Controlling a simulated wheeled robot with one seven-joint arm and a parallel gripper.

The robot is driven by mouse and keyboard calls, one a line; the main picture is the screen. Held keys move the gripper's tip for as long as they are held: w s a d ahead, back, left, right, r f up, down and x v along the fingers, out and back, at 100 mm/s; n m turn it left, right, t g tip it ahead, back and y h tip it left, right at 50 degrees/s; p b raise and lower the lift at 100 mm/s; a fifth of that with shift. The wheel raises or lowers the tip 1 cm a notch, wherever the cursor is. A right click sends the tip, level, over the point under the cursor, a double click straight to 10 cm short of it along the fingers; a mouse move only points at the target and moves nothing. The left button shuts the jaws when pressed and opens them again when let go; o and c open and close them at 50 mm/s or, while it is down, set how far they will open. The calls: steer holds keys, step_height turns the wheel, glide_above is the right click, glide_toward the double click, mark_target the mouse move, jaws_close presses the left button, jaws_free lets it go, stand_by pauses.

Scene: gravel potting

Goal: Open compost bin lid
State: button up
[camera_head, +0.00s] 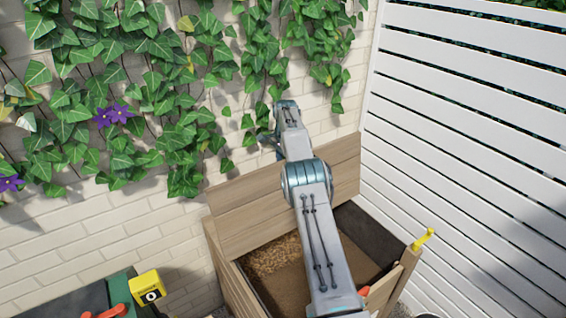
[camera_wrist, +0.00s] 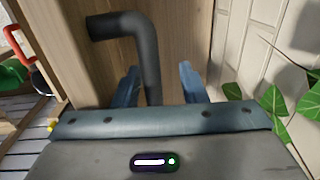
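The wooden compost bin (camera_head: 228,277) stands against the brick wall, with brown material showing inside. Its plank lid (camera_head: 240,205) is raised and tilts back toward the wall, so the bin's mouth is uncovered. My arm reaches over the bin to the lid's top edge. My gripper (camera_wrist: 160,75) is mostly hidden by my arm in the head view. In the wrist view its two blue fingers are apart beside the lid's wood (camera_wrist: 185,35). A dark bent handle (camera_wrist: 147,45) runs down between them, nearer the left finger, with a clear gap to the right one.
A white slatted fence (camera_head: 460,130) closes off the right side. Ivy (camera_head: 150,80) hangs on the brick wall (camera_head: 120,225) behind. A yellow box (camera_head: 146,288) lies at the lower left, and a yellow handle (camera_head: 424,239) sticks up at the bin's right corner.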

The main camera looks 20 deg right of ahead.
steer(key=shift+r, duration=0.1)
steer(key=shift+d+r, duration=0.15)
steer(key=shift+r, duration=1.8)
steer(key=shift+s+d+b, duration=0.25)
steer(key=shift+d+b, duration=0.05)
steer(key=shift+b, duration=0.75)
steer(key=s+d+r+b, duration=0.5)
steer(key=s+d+r, duration=0.2)
steer(key=d, duration=0.1)
steer(key=shift+c, duration=0.3)
